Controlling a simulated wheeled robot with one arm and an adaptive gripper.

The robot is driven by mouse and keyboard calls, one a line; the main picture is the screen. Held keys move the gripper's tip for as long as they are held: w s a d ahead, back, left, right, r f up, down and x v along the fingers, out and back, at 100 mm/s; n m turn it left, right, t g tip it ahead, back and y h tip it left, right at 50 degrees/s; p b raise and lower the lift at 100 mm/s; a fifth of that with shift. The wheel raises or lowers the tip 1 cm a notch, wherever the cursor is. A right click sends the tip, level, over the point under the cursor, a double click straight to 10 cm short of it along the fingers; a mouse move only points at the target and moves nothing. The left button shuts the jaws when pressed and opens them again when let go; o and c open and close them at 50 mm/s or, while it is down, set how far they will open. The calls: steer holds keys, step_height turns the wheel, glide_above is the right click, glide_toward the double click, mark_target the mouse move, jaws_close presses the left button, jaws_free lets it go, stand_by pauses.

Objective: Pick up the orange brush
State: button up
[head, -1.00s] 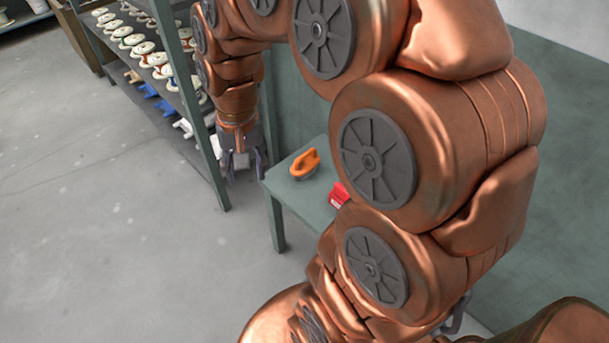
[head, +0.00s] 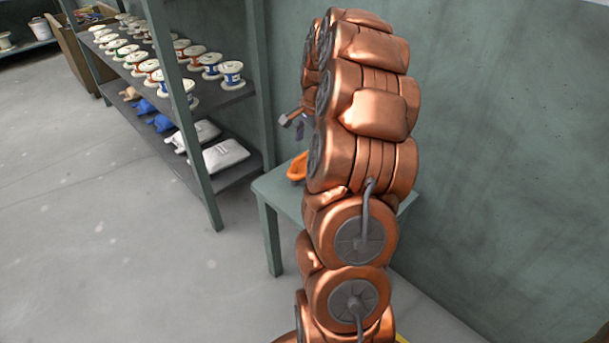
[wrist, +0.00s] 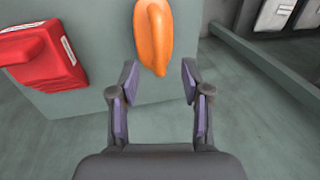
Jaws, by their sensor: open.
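The orange brush (wrist: 153,38) lies on the small green table (wrist: 108,95) in the wrist view, its upper end cut off by the frame edge. In the head view only part of the orange brush (head: 297,167) shows, at the left of the table (head: 268,190), because my arm covers the rest. My gripper (wrist: 160,72) is open and empty. In the wrist view its two fingers are spread to the left and right, with the brush's near end lying just beyond and between the tips. In the head view the gripper (head: 297,124) shows partly beside my arm, above the table.
A red object (wrist: 42,55) sits on the table left of the brush. A shelf rack (head: 192,100) with several spools, blue items and white packs stands left of the table. A green wall (head: 500,130) rises behind. The floor (head: 110,230) at the front left is clear.

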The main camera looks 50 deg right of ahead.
mark_target(304, 155)
steer(key=shift+w+f+b, duration=0.2)
steer(key=shift+w+f, duration=0.05)
steer(key=shift+f, duration=1)
steer(key=shift+w+f+b, duration=0.2)
steer(key=shift+f, duration=1)
steer(key=shift+w+f+b, duration=0.2)
steer(key=shift+w+f, duration=0.05)
steer(key=shift+f, duration=1)
steer(key=shift+c, duration=0.4)
jaws_close()
